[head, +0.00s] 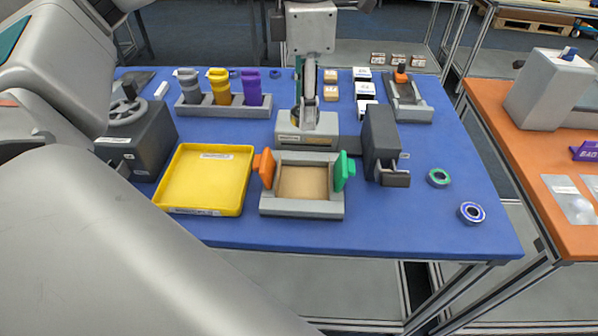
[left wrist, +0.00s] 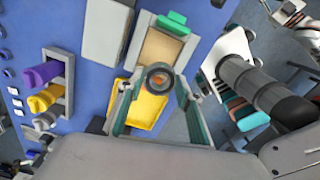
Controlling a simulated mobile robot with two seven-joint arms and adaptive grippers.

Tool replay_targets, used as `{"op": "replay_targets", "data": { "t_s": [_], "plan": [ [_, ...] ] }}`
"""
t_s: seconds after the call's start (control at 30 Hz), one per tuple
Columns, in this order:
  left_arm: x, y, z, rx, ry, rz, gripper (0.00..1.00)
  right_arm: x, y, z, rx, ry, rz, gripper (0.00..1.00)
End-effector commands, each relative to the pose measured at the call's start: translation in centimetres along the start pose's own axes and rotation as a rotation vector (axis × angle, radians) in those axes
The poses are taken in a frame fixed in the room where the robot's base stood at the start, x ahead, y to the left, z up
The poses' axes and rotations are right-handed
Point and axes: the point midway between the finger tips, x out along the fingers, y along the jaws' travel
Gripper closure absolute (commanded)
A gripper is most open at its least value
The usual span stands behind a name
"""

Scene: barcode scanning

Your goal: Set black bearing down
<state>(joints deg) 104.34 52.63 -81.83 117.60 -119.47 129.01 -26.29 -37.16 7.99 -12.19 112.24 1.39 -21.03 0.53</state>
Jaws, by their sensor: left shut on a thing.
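The black bearing (left wrist: 160,67) is a dark ring between the fingertips of my left gripper (left wrist: 158,84) in the left wrist view. Something orange shows through its hole. In the head view my left gripper (head: 308,122) points down over the middle of the table, behind the wooden-floored grey fixture (head: 302,212). Its fingers show nearly edge-on there, and I cannot make out the bearing clearly. In the left wrist view, the fixture and the yellow tray (left wrist: 150,112) lie beyond the fingers.
The yellow tray (head: 205,178) is left of the fixture, which has orange (head: 264,168) and green (head: 344,172) blocks. A dark holder (head: 381,145) stands to its right. A green-ringed bearing (head: 439,178) and a blue-ringed bearing (head: 471,213) lie farther right.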

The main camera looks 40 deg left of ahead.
Motion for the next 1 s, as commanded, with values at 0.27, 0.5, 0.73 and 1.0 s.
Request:
{"op": "replay_targets", "data": {
  "t_s": [0.27, 0.5, 0.73, 1.0],
  "plan": [
    [7.2, -0.1, -0.1, -0.001, 0.005, -0.005, 0.90, 0.2, -0.1, 0.6, -0.001, -0.003, -0.001, 1.00],
    [12.0, 0.0, -0.1, -0.002, 0.002, -0.002, 0.90, 0.3, -0.1, 0.6, -0.001, -0.002, -0.001, 1.00],
    [13.6, 0.1, 0.0, -0.003, 0.001, 0.000, 0.90, 0.3, -0.1, 0.6, -0.001, -0.001, 0.000, 1.00],
    [17.0, 0.0, -0.1, -0.002, 0.002, -0.002, 0.90, 0.4, -0.1, 0.7, -0.001, -0.001, 0.000, 1.00]
  ]
}}
